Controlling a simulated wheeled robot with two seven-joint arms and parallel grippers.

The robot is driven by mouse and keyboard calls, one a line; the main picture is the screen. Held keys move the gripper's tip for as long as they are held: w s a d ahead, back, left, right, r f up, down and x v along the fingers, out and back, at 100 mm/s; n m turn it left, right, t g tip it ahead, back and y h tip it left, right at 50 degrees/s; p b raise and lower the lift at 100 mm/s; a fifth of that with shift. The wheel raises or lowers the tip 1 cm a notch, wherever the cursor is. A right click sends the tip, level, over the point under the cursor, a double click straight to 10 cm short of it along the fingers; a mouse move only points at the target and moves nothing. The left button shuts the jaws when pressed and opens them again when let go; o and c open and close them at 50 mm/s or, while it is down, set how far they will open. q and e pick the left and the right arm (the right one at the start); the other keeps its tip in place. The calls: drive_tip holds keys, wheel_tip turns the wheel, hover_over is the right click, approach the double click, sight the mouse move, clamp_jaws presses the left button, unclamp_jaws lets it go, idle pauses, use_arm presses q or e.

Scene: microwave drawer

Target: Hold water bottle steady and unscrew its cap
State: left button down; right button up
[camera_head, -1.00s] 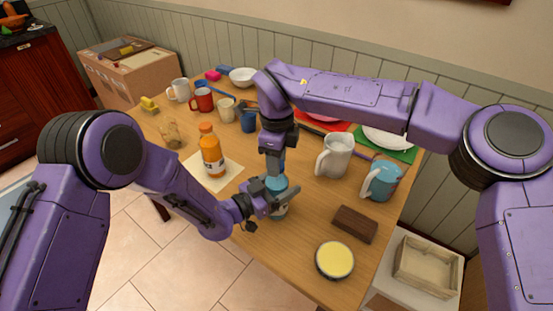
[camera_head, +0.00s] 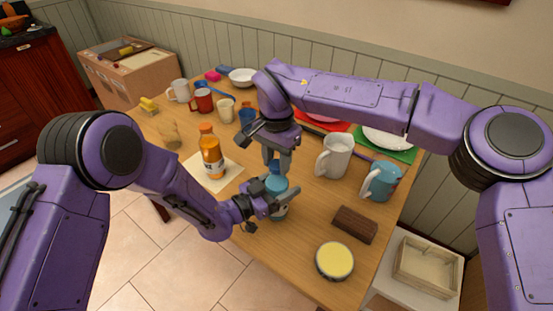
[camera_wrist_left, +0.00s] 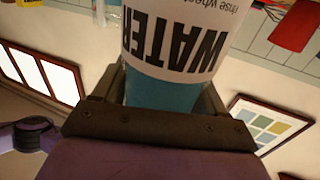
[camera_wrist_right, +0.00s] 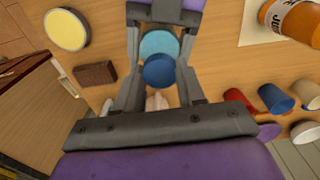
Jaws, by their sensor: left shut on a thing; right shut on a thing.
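The water bottle (camera_head: 279,211) stands upright near the table's middle, with a teal body and a white label. In the left wrist view its label (camera_wrist_left: 175,45) reads WATER, upside down. My left gripper (camera_head: 272,200) is shut around the bottle's body from the left. My right gripper (camera_head: 278,162) points down over the bottle and is shut on its blue cap (camera_wrist_right: 167,70). Beyond the cap, the lighter blue top of the bottle (camera_wrist_right: 156,42) shows partly covered. I cannot tell whether the cap is apart from the neck.
An orange juice bottle (camera_head: 211,158) stands on a paper sheet to the left. A white mug (camera_head: 334,157) and a blue mug (camera_head: 381,181) stand to the right. A brown block (camera_head: 355,225) and a yellow-topped round tin (camera_head: 334,261) lie in front. Several cups stand behind.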

sight(277, 164)
drive_tip(key=shift+r, duration=1.1)
drive_tip(key=shift+r, duration=2)
use_arm(q)
unclamp_jaws()
